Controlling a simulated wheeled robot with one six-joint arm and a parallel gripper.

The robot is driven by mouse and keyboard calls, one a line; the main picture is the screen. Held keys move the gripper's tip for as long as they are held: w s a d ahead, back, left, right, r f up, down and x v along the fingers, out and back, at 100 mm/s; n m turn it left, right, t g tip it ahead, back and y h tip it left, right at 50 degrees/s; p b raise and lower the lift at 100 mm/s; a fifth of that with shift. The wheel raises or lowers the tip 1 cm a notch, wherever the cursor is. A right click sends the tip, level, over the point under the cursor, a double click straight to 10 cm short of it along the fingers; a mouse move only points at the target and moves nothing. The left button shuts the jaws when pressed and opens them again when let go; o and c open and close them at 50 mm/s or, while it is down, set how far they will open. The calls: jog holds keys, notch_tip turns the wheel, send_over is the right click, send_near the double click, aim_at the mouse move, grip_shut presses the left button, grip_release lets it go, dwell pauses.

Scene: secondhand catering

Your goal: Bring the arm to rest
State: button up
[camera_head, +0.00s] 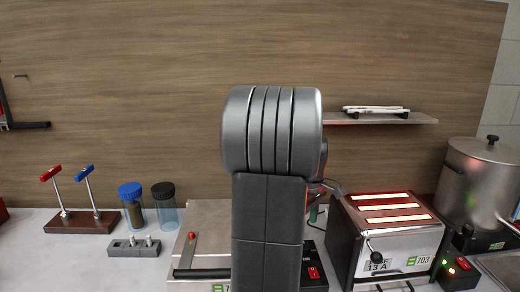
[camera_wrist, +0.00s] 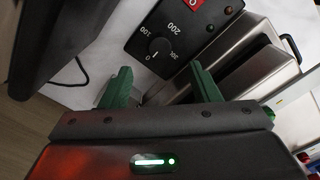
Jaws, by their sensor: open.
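My gripper (camera_wrist: 162,82) shows in the wrist view as two green fingers standing apart, with nothing seen between them. A black control box (camera_wrist: 185,30) with a dial and a red switch lies beyond the fingertips. In the head view my arm rises upright through the middle of the picture and hides part of the counter behind it.
A toaster (camera_head: 386,248) with glowing slots stands right of my arm, beside a lidded metal pot (camera_head: 482,185). A shelf (camera_head: 385,120) juts from the wall. A flat appliance (camera_head: 205,222), blue-lidded jar (camera_head: 131,203), black-lidded jar (camera_head: 164,205) and handle stand (camera_head: 85,222) are left.

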notch_tip(320, 180, down, 8)
jog(key=shift+f, duration=0.15)
dwell(0.5)
